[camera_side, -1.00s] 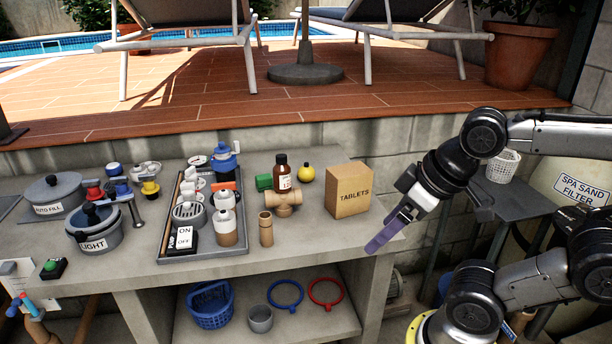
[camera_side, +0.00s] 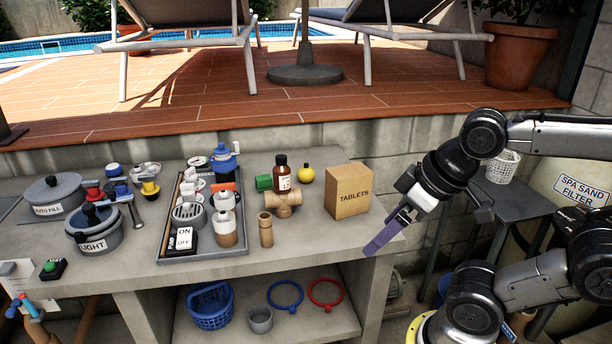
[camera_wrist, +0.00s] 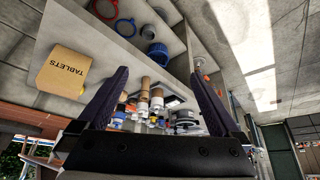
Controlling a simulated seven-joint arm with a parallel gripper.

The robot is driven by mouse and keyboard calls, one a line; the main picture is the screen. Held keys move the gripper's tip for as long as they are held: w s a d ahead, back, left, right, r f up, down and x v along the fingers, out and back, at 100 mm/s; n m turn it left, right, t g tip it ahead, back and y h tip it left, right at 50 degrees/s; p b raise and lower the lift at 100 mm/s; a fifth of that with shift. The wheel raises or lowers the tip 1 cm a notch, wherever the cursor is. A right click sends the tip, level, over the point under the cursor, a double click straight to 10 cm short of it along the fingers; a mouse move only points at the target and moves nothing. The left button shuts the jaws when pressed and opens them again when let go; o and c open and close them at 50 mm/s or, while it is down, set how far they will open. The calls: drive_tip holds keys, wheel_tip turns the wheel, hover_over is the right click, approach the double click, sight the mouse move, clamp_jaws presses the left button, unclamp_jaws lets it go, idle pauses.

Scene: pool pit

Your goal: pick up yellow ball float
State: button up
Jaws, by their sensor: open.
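The yellow ball float (camera_side: 306,174) is a small yellow ball with a dark top. It sits on the grey bench between the brown bottle and the tablets box in the side view.
The cardboard TABLETS box (camera_side: 349,190) stands between my gripper and the float. A grey tray (camera_side: 205,250) with several parts lies further left.

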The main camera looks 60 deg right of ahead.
drive_tip(key=w+d+r+m+h, duration=0.2)
drive_tip(key=w+d+r+m, duration=0.2)
drive_tip(key=w+r+m, duration=0.55)
drive_tip(key=w+d+r+h, duration=0.1)
drive_tip(key=w+d+r, duration=0.5)
drive_tip(key=w, duration=0.4)
drive_tip(key=m+g+h, duration=0.2)
drive_tip(key=m+g, duration=0.3)
drive_tip(key=m, duration=0.1)
hover_over(306, 164)
drive_tip(key=a, duration=0.2)
drive_tip(key=f, duration=2.4)
drive_tip(key=shift+s+a+f, duration=0.1)
drive_tip(key=shift+s+f, duration=0.1)
drive_tip(key=shift+f, duration=0.15)
drive_tip(key=shift+x, duration=3.1)
drive_tip(key=shift+w+a, duration=0.1)
drive_tip(key=c, duration=1.4)
